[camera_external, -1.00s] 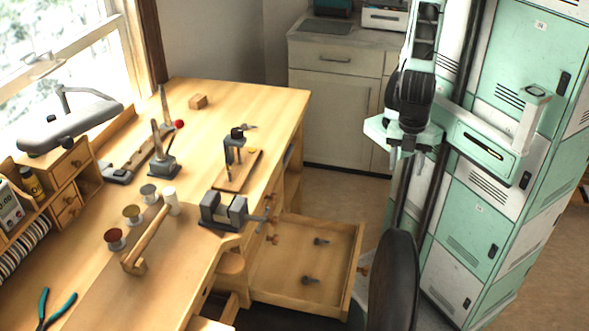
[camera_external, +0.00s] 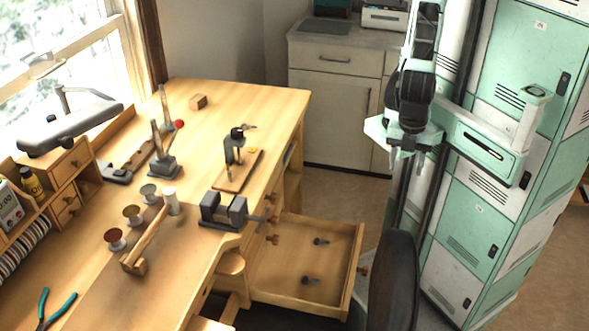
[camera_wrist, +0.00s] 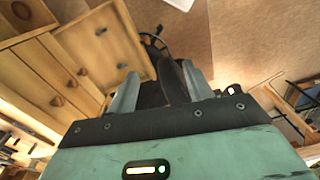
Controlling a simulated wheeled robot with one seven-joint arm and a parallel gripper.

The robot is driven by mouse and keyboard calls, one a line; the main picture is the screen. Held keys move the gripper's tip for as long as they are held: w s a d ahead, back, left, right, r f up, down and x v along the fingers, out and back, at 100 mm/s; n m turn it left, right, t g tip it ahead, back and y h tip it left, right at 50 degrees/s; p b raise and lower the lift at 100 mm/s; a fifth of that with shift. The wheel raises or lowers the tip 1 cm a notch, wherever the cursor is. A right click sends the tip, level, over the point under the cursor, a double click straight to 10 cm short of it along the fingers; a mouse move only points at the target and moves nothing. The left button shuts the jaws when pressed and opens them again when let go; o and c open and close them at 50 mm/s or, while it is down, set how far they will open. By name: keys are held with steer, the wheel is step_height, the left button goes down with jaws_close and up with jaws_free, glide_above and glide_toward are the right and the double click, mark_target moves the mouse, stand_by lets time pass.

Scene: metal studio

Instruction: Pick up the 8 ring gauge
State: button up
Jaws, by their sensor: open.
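I cannot tell for certain which thing is the 8 ring gauge. Two small dark metal pieces lie apart in the open drawer (camera_external: 285,294) of the workbench: one further back (camera_external: 321,241) and one nearer (camera_external: 310,280). They are too small to read any marking. My gripper (camera_external: 405,160) is open and empty, hanging high to the right of the drawer. In the wrist view my gripper (camera_wrist: 160,88) points down over the dark chair (camera_wrist: 172,75), with nothing between its fingers.
The wooden workbench (camera_external: 245,100) carries a small vise (camera_external: 223,212), a hammer (camera_external: 148,235), several spools, a stand on a wooden board (camera_external: 238,172) and pliers (camera_external: 52,309). The chair (camera_external: 397,285) stands right of the drawer. A grey-topped cabinet (camera_external: 335,100) is behind.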

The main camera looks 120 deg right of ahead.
stand_by(0.4)
steer(key=o, duration=0.6)
